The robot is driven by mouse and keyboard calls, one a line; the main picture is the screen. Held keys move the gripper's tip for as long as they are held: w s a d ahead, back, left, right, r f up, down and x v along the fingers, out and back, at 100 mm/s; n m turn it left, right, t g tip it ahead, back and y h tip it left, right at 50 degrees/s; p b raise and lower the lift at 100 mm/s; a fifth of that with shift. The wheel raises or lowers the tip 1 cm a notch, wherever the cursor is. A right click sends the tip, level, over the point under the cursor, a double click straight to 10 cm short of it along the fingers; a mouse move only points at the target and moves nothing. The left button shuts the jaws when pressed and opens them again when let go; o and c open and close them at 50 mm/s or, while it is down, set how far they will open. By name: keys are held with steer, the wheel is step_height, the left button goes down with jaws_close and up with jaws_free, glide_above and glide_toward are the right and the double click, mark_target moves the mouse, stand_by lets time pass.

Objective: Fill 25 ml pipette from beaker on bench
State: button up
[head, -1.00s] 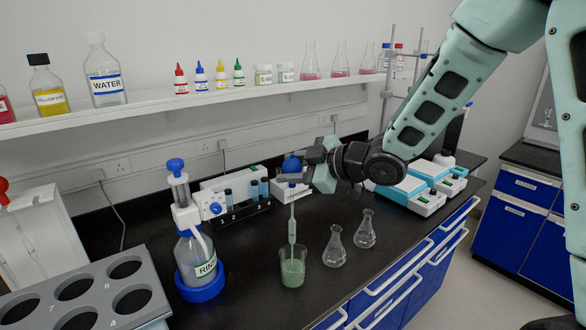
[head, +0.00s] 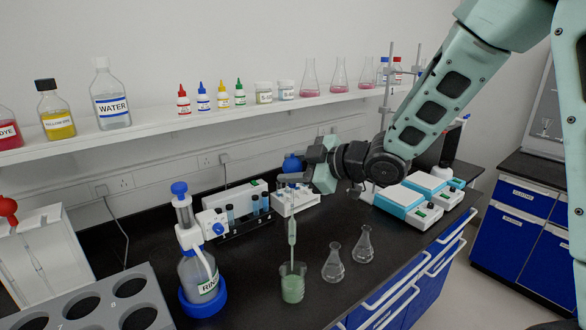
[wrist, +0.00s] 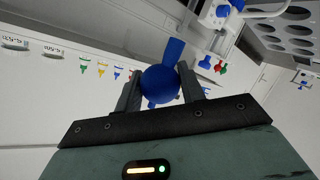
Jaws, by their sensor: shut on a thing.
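My gripper (head: 290,178) is shut on the pipette's blue bulb (head: 292,163). The blue bulb (wrist: 161,84) shows between the two fingers in the wrist view. The pipette (head: 292,230) hangs upright below the fingers, with a pale green wide part in its middle. Its lower end is inside the beaker (head: 281,284), which stands on the black bench and holds green liquid (head: 292,290). The tip is hard to make out within the liquid.
Two empty conical flasks (head: 333,265) (head: 362,248) stand just right of the beaker. The rinse dispenser bottle (head: 195,270) stands to its left. A grey holed rack (head: 100,285) is at lower left. Blue and white devices (head: 400,205) sit at right. A shelf (head: 150,130) runs behind.

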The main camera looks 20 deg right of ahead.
steer(key=shift+r+p, duration=1.65)
steer(key=shift+r, duration=0.5)
